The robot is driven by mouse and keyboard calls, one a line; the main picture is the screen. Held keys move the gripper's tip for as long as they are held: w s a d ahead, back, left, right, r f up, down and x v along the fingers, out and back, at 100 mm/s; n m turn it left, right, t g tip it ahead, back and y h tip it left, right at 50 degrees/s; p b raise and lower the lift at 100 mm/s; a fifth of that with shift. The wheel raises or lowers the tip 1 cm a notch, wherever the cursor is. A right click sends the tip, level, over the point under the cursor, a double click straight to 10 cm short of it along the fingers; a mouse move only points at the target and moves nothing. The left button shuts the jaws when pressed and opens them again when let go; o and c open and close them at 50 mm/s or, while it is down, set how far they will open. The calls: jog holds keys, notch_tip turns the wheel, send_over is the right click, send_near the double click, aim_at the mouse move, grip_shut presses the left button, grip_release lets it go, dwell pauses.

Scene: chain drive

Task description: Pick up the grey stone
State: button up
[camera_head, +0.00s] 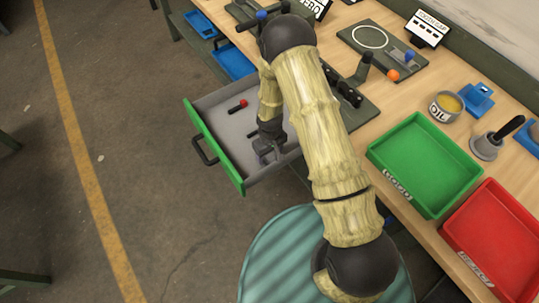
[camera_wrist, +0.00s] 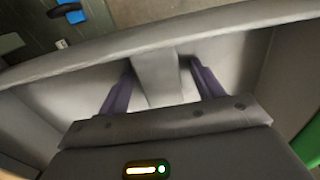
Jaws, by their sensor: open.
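A grey stone (camera_wrist: 158,80), a plain block, shows in the wrist view against the drawer's far wall. My gripper (camera_wrist: 157,66) is open, with one purple finger on each side of it and a visible gap on both sides. In the head view my gripper (camera_head: 265,154) is low inside the open drawer (camera_head: 222,107), near its front right corner. The stone cannot be told apart from the gripper there.
A dark tool with a red end (camera_head: 238,106) lies in the drawer. The drawer has a green front with a dark handle (camera_head: 205,150). A green tray (camera_head: 425,165), a red tray (camera_head: 497,240) and an oil tin (camera_head: 446,106) stand on the bench.

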jog(key=c, duration=1.4)
jog(key=shift+r, duration=0.15)
jog(key=shift+w+r, duration=0.1)
jog(key=shift+r, duration=0.5)
notch_tip(320, 180, up, 9)
jog(key=shift+f+b, duration=0.2)
jog(key=shift+b, duration=0.25)
